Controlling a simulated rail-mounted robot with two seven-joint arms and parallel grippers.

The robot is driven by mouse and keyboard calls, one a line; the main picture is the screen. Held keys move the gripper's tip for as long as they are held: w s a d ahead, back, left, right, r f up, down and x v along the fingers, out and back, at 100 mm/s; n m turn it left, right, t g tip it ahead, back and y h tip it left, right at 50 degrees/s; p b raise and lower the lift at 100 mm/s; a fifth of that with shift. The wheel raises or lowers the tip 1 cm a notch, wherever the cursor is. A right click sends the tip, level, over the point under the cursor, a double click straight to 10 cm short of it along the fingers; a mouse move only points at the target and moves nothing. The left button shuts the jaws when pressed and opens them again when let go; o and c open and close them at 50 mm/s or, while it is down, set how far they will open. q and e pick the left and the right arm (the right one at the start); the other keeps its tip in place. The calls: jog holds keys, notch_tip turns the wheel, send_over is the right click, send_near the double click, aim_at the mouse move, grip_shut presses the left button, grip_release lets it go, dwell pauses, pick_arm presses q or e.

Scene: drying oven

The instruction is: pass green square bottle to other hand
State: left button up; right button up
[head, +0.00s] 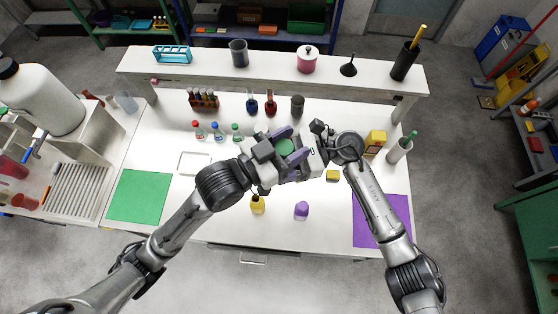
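The green square bottle (285,147) shows as a small green patch between my two grippers, over the middle of the white table; most of it is hidden by them. My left gripper (283,149) comes in from the left, with purple fingers on either side of the bottle, and appears shut on it. My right gripper (304,154) comes in from the right, right up against the left one. Its fingers are largely hidden, so I cannot tell whether they are open or touch the bottle.
A yellow bottle (257,205) and a purple bottle (301,210) stand near the front. A green mat (140,195) lies left and a purple mat (382,222) right. A white tray (193,163), small bottles and flasks stand behind, below a raised shelf (275,72).

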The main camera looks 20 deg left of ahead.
pick_arm(q)
jog(key=o, duration=0.4)
jog(key=shift+s+a, duration=0.1)
jog(key=v, duration=0.7)
jog(key=s+a+f+n+g+y, duration=0.3)
jog(key=s+a+f+g+y, duration=0.2)
jog(key=s+f, duration=0.4)
jog(key=s+a+f+n+g+y, duration=0.3)
jog(key=s+a+f+g+y, duration=0.2)
jog(key=f, duration=1)
jog(key=shift+s+a+f+y, duration=0.4)
jog(key=shift+s+y, duration=0.3)
jog(key=shift+s, duration=1.2)
jog(key=shift+r, duration=0.1)
